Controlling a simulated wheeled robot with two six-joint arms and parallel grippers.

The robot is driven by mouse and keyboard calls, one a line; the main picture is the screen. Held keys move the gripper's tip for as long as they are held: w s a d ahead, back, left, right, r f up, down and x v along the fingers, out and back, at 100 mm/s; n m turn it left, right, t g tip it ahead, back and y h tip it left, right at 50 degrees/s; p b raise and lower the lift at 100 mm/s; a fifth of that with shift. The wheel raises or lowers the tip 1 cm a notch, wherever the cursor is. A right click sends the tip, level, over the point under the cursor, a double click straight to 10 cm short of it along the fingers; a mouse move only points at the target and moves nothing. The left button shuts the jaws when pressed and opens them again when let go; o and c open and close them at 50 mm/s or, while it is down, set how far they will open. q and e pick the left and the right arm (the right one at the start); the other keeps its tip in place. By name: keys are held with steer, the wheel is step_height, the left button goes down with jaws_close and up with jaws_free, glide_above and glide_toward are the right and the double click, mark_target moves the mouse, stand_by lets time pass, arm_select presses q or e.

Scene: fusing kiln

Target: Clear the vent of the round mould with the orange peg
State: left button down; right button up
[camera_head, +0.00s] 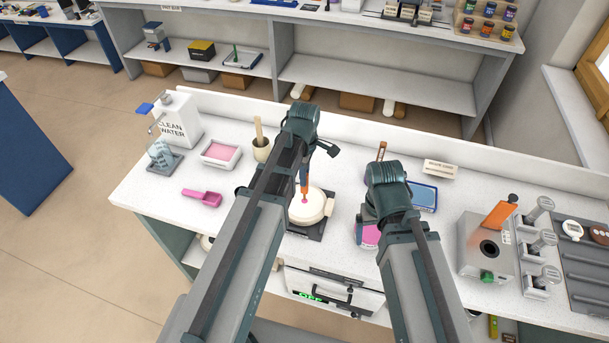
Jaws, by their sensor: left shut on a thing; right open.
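The round mould (318,210) is a cream disc on a dark square plate (309,230) near the middle of the bench. The orange peg (305,185) stands about upright over it, held in my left gripper (306,168), which is shut on it. The peg's lower end is at or just above a small pink spot (305,201) on the mould; I cannot tell whether it touches. The arm hides the mould's left part. My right gripper (370,212) is open, right of the mould and above a round pink-filled container (368,236); its fingers are mostly hidden.
A pink tray (222,152), pink scoop (202,198), mortar with pestle (261,149) and water jug (178,122) stand to the left. A blue-framed tray (423,196) and a grey block with an orange piece (484,243) are to the right. A kiln front with handle is below.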

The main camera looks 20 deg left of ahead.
arm_select(q)
steer(key=shift+f+b, duration=0.55)
steer(key=shift+b, duration=0.05)
stand_by(1.7)
steer(key=shift+r+p, duration=0.45)
steer(key=shift+p, duration=0.05)
step_height(320, 180, up, 6)
steer(key=p, duration=0.6)
steer(key=shift+r, duration=0.1)
